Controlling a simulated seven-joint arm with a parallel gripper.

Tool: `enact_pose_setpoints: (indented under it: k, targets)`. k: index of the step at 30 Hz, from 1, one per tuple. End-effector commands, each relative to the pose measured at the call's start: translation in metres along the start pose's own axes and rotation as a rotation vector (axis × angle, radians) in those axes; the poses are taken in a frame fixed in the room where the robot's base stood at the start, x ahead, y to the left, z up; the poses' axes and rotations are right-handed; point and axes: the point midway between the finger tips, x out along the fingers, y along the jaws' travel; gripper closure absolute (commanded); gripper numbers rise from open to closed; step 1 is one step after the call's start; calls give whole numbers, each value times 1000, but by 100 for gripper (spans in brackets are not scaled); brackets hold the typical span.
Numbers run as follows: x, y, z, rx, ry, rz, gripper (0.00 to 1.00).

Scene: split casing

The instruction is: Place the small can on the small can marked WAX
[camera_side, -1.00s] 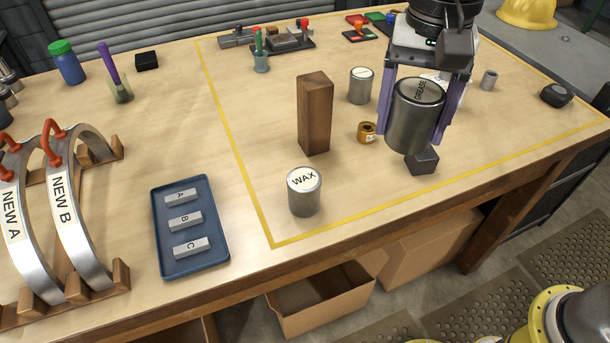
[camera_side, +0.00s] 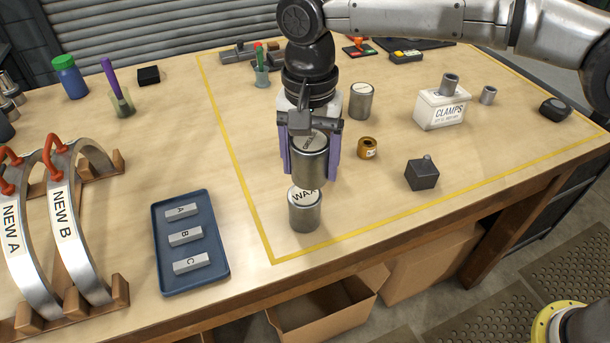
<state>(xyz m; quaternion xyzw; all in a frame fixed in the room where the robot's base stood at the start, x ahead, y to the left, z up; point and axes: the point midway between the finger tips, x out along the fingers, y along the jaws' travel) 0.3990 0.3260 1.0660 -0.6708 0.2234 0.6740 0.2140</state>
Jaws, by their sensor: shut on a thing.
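My gripper (camera_side: 312,160) is shut on a small grey metal can (camera_side: 311,169) with a dark-lettered lid, its label partly covered by the gripper. The held can is upright, directly above the small can marked WAX (camera_side: 304,215). Its lower edge overlaps the back part of the white WAX lid in this view. I cannot tell whether the two cans touch. The WAX can stands upright on the table inside the yellow line, near its front left corner.
Another pale-lidded can (camera_side: 360,103), an orange-brown ring (camera_side: 367,148), a dark block (camera_side: 422,175) and a CLAMPS box (camera_side: 441,110) stand to the right. A blue tray (camera_side: 160,255) lies to the left. The table between tray and WAX can is clear.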

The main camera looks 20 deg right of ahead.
Motion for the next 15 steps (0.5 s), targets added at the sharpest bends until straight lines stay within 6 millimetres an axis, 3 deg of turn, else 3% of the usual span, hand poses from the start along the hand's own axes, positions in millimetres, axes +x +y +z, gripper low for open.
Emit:
enact_pose_setpoints:
  k: [9,15]
  targets:
    - [34,-9,-2,0,0,-1,99]
    - [40,-10,-2,0,1,-3,99]
